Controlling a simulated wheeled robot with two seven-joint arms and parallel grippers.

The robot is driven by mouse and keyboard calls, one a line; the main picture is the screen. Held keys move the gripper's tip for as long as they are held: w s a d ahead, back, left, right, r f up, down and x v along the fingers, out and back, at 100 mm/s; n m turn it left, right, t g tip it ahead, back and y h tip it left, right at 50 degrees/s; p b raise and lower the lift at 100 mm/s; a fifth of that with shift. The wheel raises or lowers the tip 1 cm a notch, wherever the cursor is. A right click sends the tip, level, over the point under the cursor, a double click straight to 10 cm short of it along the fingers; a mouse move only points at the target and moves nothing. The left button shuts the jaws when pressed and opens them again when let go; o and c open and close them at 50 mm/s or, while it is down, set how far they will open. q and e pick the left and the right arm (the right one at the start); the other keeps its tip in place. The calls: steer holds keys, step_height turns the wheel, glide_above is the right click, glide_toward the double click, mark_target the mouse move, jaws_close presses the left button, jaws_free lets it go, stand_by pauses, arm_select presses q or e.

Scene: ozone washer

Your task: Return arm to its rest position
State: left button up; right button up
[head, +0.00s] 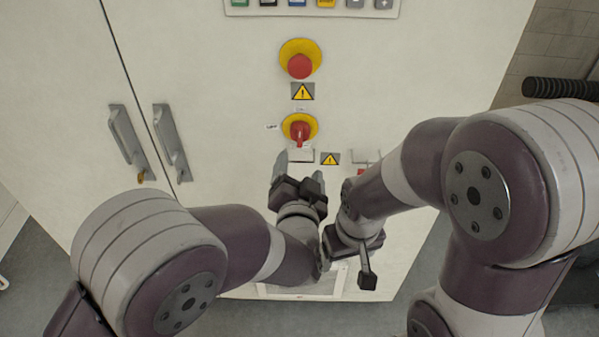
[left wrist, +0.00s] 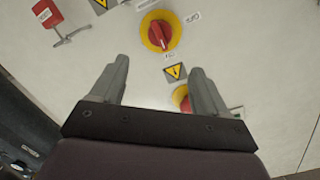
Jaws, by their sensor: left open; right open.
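My left gripper (head: 299,169) is in front of the white cabinet, just below the red rotary switch (head: 300,130) on its yellow plate in the head view. In the left wrist view its two grey fingers (left wrist: 160,78) are spread with nothing between them. The rotary switch (left wrist: 161,33) shows beyond them there, and a red button (left wrist: 181,97) is partly hidden by the right finger. My right gripper (head: 346,272) hangs lower and to the right, close beside the left wrist; its fingers are apart and look empty.
The cabinet front (head: 225,60) fills the middle, with a red emergency button (head: 300,66), two grey door handles (head: 128,140) at left and a button panel (head: 312,5) on top. A small red part with a metal latch (left wrist: 47,14) shows in the left wrist view. A black hose (head: 560,88) is at right.

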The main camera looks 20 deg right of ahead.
arm_select(q)
steer(key=s+a+f+n+g+y, duration=0.1)
steer(key=a+f+n+g, duration=0.25)
steer(key=a, duration=0.55)
steer(key=a+f+n+g+y, duration=0.15)
steer(key=a+f+g, duration=0.3)
steer(key=a, duration=0.55)
steer(key=s+a+f+n+g+y, duration=0.1)
steer(key=s+a+n+g, duration=0.4)
steer(key=s+a, duration=0.7)
steer(key=shift+s+f+g+y, duration=0.3)
steer(key=shift+s+g+y, duration=0.3)
steer(key=shift+g, duration=0.3)
steer(key=shift+a, duration=0.15)
